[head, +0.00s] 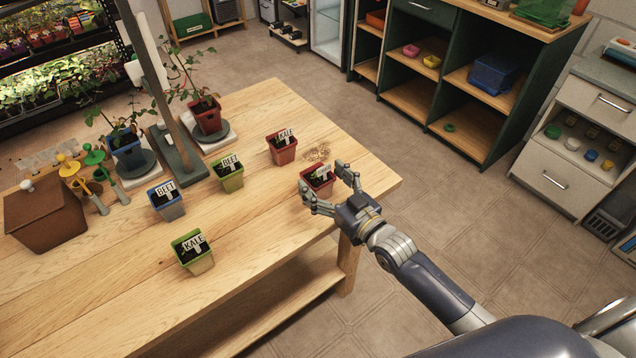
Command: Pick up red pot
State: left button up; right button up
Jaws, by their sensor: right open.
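A red pot (319,188) with dark soil and a white label stands near the right corner of the wooden table (250,262). My right gripper (325,190) is open, its fingers spread on both sides of this pot. I cannot tell whether the fingers touch it. A second red pot (284,155), labelled KALE, stands a little farther back on the table. A larger red pot (207,121) with a tall plant stands at the back of the table. My left gripper is not in view.
Green pots (199,264) (231,181) and a blue pot (172,208) stand to the left on the table. A brown box (44,214) and small tools (96,196) lie farther left. The table's front middle is clear. Shelves (470,85) stand beyond.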

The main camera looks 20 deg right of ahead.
jog(key=shift+x, duration=1.15)
jog(key=c, duration=1.2)
jog(key=shift+c, duration=0.2)
jog(key=shift+r, duration=0.2)
